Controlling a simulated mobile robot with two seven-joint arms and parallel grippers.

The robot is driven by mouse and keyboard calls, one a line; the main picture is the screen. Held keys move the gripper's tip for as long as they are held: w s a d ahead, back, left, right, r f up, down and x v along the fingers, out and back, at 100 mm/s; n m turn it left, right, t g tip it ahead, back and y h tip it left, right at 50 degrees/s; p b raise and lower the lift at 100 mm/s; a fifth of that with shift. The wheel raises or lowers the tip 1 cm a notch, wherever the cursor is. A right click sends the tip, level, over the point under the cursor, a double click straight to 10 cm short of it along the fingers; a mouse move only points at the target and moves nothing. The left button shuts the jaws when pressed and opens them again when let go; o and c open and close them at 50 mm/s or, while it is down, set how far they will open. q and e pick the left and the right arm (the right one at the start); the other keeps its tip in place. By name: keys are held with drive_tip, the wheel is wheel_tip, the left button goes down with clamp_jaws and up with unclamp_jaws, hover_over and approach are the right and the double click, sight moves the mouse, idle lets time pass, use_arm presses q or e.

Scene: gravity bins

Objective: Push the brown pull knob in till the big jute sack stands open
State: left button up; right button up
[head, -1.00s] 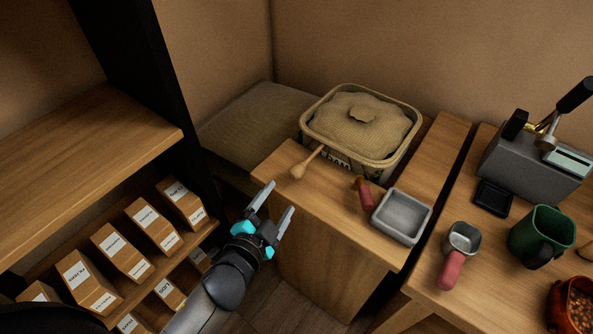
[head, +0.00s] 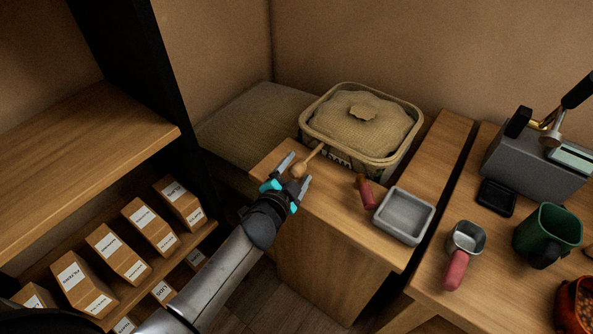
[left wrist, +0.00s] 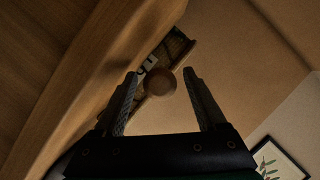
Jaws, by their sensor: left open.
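The jute sack (head: 372,124) sits in a tan rimmed frame at the back of the wooden counter, its top covered by a bulging cloth lid with a flap. The brown pull knob (head: 298,170) sticks out on a rod from the sack's front left. My left gripper (head: 296,173) is open, its two fingers on either side of the knob. In the left wrist view the round knob (left wrist: 160,82) shows between the open fingers (left wrist: 162,85), with gaps on both sides. Whether anything touches the knob is unclear. My right gripper is not in view.
A grey square tray (head: 404,216) and a red-handled tool (head: 365,191) lie right of the knob. A metal scoop (head: 464,247), a green mug (head: 548,235) and a grey machine (head: 535,160) stand on the right counter. Shelves with boxes (head: 123,254) are at left.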

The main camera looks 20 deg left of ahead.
use_arm(q)
drive_tip(key=shift+c, duration=0.2)
clamp_jaws()
idle(0.5)
idle(0.8)
